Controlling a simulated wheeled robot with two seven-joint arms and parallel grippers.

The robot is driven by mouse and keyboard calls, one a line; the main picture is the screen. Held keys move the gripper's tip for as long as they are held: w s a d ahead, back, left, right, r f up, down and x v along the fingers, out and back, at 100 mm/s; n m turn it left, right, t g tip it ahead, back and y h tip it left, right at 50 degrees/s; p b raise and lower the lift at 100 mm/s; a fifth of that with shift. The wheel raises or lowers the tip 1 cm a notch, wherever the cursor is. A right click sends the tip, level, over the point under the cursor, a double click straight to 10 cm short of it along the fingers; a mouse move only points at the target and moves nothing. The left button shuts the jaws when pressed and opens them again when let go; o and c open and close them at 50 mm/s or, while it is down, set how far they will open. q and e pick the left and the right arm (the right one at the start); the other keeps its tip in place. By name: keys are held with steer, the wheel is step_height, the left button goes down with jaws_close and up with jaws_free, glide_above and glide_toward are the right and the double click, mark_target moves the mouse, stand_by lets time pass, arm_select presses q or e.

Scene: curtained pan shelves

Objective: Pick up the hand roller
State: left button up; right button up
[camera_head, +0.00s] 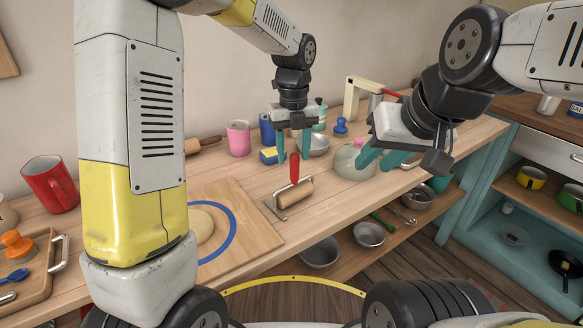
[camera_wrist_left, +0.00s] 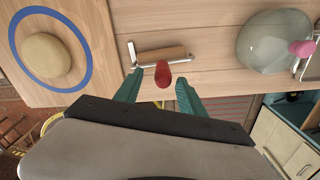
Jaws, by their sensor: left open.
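The hand roller (camera_head: 297,192) lies on the wooden counter just right of the cutting board, with a tan cylinder, a metal frame and a red handle pointing up. My left gripper (camera_head: 293,152) is open and points down above it, with the red handle between or just below its teal fingertips. In the left wrist view the hand roller (camera_wrist_left: 160,56) lies just ahead of my left gripper (camera_wrist_left: 157,86), its red handle end showing between the open fingers. My right gripper (camera_head: 382,158) is open and empty, over the counter by a pale lidded bowl (camera_head: 352,165).
A cutting board (camera_head: 258,228) with a dough ball (camera_head: 200,226) inside a blue ring lies left of the roller. A pink cup (camera_head: 238,138), yellow-blue sponge (camera_head: 268,155) and metal bowl (camera_head: 319,146) stand behind. Several bowls sit on the shelf below the counter.

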mark_target(295, 182)
arm_select(q)
steer(key=f, duration=0.5)
steer(key=shift+d+f, duration=0.2)
steer(key=shift+f, duration=0.2)
jaws_close()
stand_by(1.0)
